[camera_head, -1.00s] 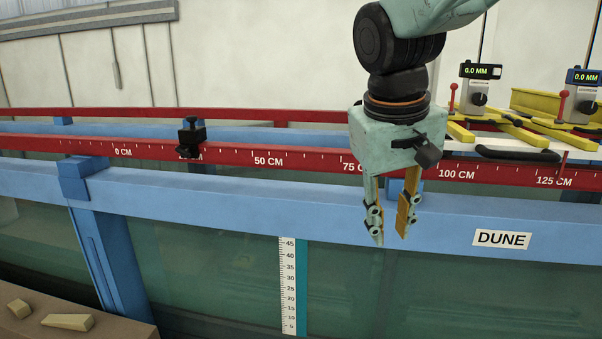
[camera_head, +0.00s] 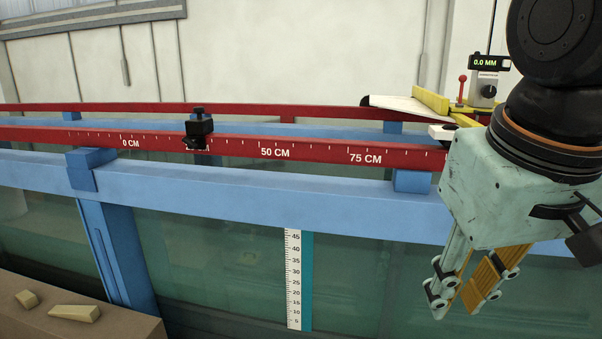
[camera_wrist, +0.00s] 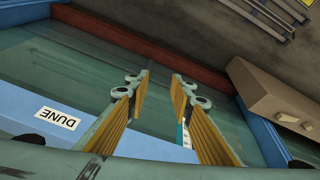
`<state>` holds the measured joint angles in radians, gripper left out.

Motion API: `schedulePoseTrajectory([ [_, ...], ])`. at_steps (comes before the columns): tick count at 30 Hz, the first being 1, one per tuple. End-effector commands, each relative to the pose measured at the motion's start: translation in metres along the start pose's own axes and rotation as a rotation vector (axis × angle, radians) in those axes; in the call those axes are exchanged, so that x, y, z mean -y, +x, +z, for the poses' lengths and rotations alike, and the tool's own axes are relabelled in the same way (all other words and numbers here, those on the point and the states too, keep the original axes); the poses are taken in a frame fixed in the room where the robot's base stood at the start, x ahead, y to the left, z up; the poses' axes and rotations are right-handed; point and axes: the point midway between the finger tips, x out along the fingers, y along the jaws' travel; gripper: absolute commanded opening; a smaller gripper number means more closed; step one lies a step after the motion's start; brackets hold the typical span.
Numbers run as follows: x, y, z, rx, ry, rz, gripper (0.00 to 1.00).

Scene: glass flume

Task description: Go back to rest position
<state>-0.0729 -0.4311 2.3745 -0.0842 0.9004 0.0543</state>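My gripper (camera_head: 458,296) hangs at the right of the head view, in front of the flume's blue top beam (camera_head: 300,200), with its fingers pointing down. The two fingers, with yellow ribbed pads, are apart and nothing is between them. In the wrist view my gripper (camera_wrist: 160,82) also shows its fingers apart and empty, with the green glass wall and floor beyond. The glass flume (camera_head: 220,260) runs across the head view.
A red scale rail (camera_head: 320,151) carries a black clamp (camera_head: 199,130) near its left part. A gauge carriage (camera_head: 484,88) reading 0.0 MM stands behind my arm. Wooden wedges (camera_head: 75,312) lie on a brown bench (camera_head: 110,328) at lower left.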

Motion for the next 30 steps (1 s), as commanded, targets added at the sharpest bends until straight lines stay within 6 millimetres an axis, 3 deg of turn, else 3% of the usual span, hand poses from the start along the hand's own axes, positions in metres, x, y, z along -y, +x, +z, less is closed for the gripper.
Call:
schedulePoseTrajectory([
  [9,0.001,0.005,0.057,-0.026,0.044,-0.026,0.22],
  [15,0.004,0.009,0.08,-0.038,0.062,-0.038,0.22],
  [30,0.005,0.01,0.088,-0.041,0.068,-0.042,0.22],
])
